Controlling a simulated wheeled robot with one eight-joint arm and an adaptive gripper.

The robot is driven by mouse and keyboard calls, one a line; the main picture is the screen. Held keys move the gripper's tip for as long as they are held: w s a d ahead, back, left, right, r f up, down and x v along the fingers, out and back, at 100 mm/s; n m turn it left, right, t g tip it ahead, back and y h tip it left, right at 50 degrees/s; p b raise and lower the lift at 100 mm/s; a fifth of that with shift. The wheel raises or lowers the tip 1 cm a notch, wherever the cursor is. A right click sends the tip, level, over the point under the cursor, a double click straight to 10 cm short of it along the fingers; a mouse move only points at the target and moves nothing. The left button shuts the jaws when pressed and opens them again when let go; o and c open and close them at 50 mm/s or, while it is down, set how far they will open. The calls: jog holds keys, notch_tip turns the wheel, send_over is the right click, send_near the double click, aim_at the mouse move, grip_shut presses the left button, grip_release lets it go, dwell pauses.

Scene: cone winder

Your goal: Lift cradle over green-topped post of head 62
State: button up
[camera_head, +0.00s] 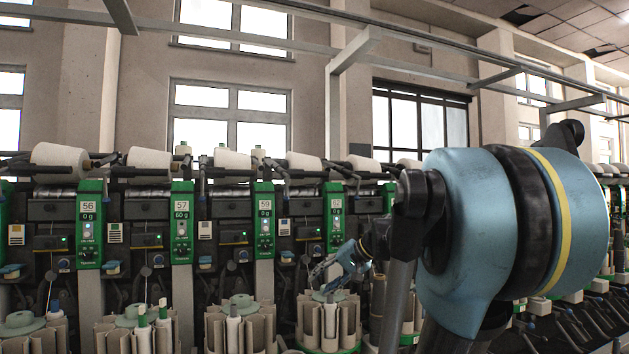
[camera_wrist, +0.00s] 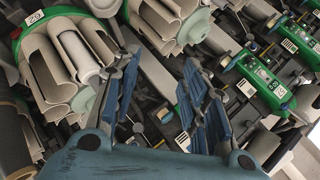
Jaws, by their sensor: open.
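My gripper (camera_wrist: 162,88) is open; its two blue fingers stand apart with nothing visible between them. In the head view my gripper (camera_head: 345,268) is small, beside the round magazine (camera_head: 328,322) below the fourth green-topped post (camera_head: 336,218). That post's number is too small to read surely. In the wrist view a tag (camera_wrist: 36,18) that seems to read 62 upside down sits on the green rim of a magazine (camera_wrist: 40,62) left of my fingers. Black cradle arms (camera_head: 325,174) run behind the post tops beside a white cone (camera_head: 304,161). I cannot tell which cradle belongs to head 62.
Other green posts numbered 56 (camera_head: 90,225) and 57 (camera_head: 181,222) stand to the left, with white cones (camera_head: 150,158) above. Magazines (camera_head: 240,325) line the front. My large blue arm joint hides the winder's right part. A metal rail (camera_head: 355,48) runs overhead.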

jog(key=w+d+r+m+t+y, duration=0.2)
jog(key=w+r+m+t+y, duration=0.15)
jog(key=w+r, duration=1.15)
jog(key=m+t+y, duration=0.1)
jog(key=m+t, duration=0.2)
jog(key=t, duration=0.3)
send_near(317, 175)
jog(key=x, duration=1.1)
jog(key=shift+w+a, duration=0.1)
jog(key=shift+w, duration=0.2)
grip_shut()
